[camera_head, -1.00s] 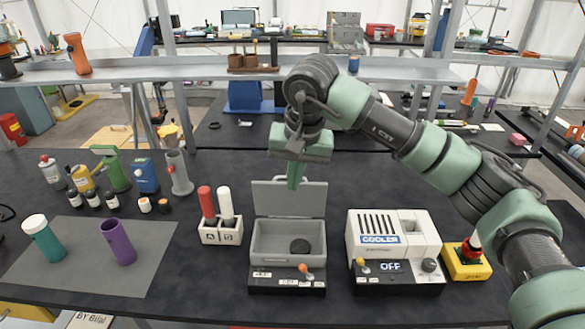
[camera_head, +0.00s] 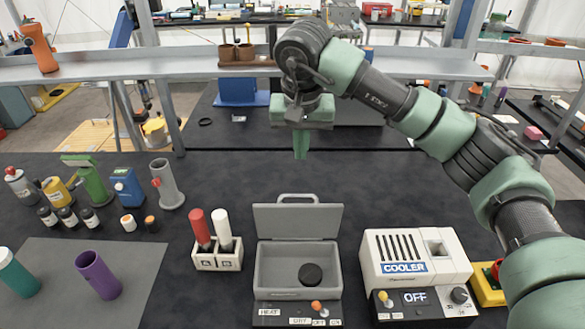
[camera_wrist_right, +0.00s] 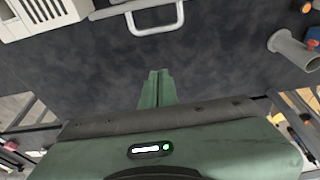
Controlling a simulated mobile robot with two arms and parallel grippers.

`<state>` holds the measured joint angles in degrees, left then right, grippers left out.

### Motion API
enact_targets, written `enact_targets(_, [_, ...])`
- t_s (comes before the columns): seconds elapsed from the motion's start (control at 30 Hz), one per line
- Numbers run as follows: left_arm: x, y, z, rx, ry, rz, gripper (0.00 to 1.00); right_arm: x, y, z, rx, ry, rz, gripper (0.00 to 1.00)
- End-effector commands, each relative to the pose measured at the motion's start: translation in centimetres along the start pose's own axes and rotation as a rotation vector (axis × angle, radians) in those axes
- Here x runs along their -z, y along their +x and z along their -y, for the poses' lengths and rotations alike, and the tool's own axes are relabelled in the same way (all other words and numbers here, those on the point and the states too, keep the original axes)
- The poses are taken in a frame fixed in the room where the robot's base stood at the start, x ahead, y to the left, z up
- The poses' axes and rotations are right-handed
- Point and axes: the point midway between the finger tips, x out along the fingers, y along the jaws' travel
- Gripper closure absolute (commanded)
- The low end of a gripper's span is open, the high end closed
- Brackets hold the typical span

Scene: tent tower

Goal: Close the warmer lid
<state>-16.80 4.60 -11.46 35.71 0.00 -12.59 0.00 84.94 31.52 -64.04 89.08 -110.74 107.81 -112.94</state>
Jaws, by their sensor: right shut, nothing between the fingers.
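The warmer (camera_head: 262,270) is a grey box on the black table in the head view, with a control strip on its front reading HEAT and DRY. Its lid (camera_head: 297,221) stands open and upright at the back edge. A round black disc (camera_head: 311,274) lies inside the box. My right gripper (camera_head: 300,155) is shut and empty, pointing down behind the lid and apart from it. In the right wrist view the closed fingertips (camera_wrist_right: 158,75) are over bare table, and a pale handle (camera_wrist_right: 153,17) shows at the top. My left gripper is not in view.
A white cooler (camera_head: 416,256) reading OFF stands right of the warmer. A white holder (camera_head: 217,260) with a red and a white marker stands to its left. Several bottles and a purple tube (camera_head: 98,275) are farther left. Table behind the lid is clear.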

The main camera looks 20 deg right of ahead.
Motion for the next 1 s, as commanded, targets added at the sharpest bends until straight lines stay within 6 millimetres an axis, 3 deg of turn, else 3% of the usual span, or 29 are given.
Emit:
enact_targets(0.27, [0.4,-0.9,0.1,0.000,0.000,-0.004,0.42,0.0,1.9,0.0,-0.002,0.000,0.005,1.00])
enact_targets(0.5, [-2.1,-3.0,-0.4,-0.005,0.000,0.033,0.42,-0.1,6.9,-0.1,-0.002,0.001,0.007,1.00])
enact_targets(0.67, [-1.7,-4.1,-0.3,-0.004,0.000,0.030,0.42,-0.1,10.1,-0.1,-0.002,0.001,0.006,1.00])
enact_targets(0.73, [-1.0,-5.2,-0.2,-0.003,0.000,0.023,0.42,-1.3,9.1,0.0,0.001,-0.005,0.002,1.00])
enact_targets(0.9, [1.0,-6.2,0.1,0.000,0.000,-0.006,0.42,-3.1,8.7,0.0,0.000,-0.003,0.001,1.00])
enact_targets(1.0, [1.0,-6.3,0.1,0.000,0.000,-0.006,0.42,-3.6,8.6,0.0,0.000,0.000,0.001,1.00])
